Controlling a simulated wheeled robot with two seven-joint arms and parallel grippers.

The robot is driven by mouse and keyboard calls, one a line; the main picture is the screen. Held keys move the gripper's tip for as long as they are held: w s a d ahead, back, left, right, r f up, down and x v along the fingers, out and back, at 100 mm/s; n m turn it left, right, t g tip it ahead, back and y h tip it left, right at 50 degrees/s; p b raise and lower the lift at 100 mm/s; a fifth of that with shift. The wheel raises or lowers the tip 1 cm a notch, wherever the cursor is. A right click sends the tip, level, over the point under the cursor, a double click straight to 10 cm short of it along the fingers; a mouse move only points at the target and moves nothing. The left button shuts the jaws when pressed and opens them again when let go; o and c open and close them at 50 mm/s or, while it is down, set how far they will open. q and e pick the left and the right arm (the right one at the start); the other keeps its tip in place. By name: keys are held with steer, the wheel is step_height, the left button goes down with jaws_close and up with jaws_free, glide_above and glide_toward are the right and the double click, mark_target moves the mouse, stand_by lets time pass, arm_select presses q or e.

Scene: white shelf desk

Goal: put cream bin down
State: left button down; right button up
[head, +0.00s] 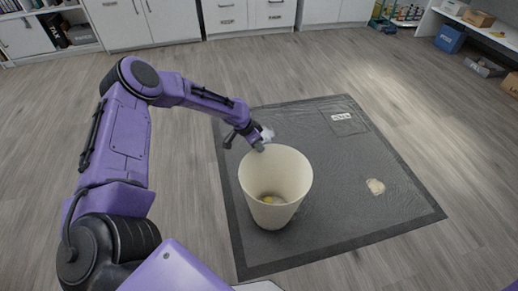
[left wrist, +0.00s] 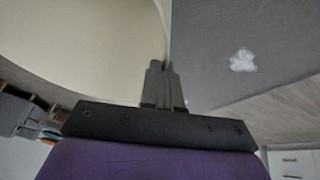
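The cream bin (head: 277,213) is upright over the dark mat (head: 340,232) in the head view, its open top facing up. I cannot tell whether its base touches the mat. A small yellow item shows inside it near the bottom. My left gripper (head: 260,147) is at the bin's back-left rim. In the left wrist view the fingers (left wrist: 160,78) are close together on the edge of the bin's wall (left wrist: 75,40), which fills the upper left. My right gripper is out of view.
A white crumpled piece (head: 267,133) lies just behind the bin's rim, and a beige crumpled piece (head: 376,186) lies on the mat's right. White cabinets (head: 245,15) line the back. A blue box (head: 450,38) stands back right. The wood floor around the mat is clear.

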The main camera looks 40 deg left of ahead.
arm_select(q)
steer(key=c, duration=1.7)
jaws_free()
steer(key=o, duration=0.3)
steer(key=shift+o, duration=0.2)
steer(key=p+v, duration=0.6)
steer(key=v, duration=0.6)
steer(key=shift+r, duration=0.15)
